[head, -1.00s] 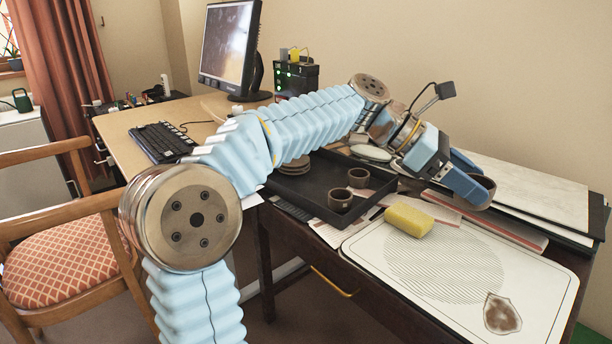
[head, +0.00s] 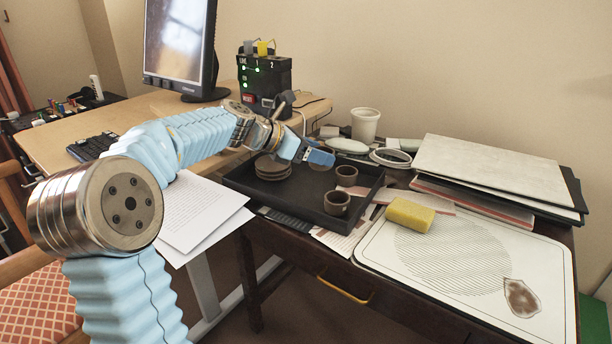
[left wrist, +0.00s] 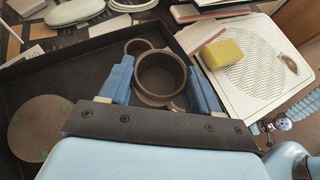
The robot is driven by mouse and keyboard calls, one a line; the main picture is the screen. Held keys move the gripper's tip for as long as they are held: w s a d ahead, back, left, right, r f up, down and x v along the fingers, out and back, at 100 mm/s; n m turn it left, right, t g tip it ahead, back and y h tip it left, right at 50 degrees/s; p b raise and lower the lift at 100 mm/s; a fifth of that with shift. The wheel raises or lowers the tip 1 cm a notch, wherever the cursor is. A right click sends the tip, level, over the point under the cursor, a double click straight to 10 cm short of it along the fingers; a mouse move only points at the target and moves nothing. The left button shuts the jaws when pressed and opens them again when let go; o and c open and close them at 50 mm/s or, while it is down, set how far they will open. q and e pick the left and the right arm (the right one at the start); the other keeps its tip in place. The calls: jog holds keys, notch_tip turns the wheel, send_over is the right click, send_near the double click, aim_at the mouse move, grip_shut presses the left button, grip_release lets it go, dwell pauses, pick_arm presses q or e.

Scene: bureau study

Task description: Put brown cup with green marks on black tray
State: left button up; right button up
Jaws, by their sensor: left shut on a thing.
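My left gripper (head: 328,161) is over the right half of the black tray (head: 300,207), fingers angled down. In the left wrist view its blue fingers (left wrist: 157,82) are shut on a brown cup (left wrist: 162,72), whose open top faces the camera. I see no green marks on this cup. The rim of another brown cup (left wrist: 138,46) shows just beyond it. In the head view a brown cup (head: 346,176) shows beside the fingertips, and another brown cup (head: 337,204) stands near the tray's front corner. Whether the held cup touches the tray I cannot tell. My right gripper is not in view.
A stack of brown saucers (head: 272,170) lies in the tray's left part; green marks show on the top one (left wrist: 40,128). A yellow sponge (head: 410,214) lies right of the tray. A white cup (head: 365,124) stands behind it. Papers (head: 195,215) lie on the left.

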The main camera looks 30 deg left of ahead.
pick_arm(q)
jog(key=w+a+f, duration=0.2)
jog(key=f, duration=0.1)
jog(key=w+a+f, duration=0.1)
jog(key=f, duration=0.1)
jog(key=shift+w+a+f+b, duration=0.2)
jog(key=shift+a+f+b, duration=0.05)
jog(key=shift+b, duration=0.05)
jog(key=shift+w+a+f+b, duration=0.1)
jog(key=shift+a+f+b, duration=0.05)
jog(key=shift+f, duration=0.8)
jog(key=shift+w+a+f+b, duration=0.1)
jog(key=shift+f+b, duration=0.05)
jog(key=shift+f, duration=0.75)
jog(key=shift+f, duration=0.1)
jog(key=o, duration=1.1)
jog(key=shift+f, duration=0.1)
jog(key=shift+r, duration=0.3)
jog(key=v, duration=1.2)
jog(key=shift+f, duration=0.15)
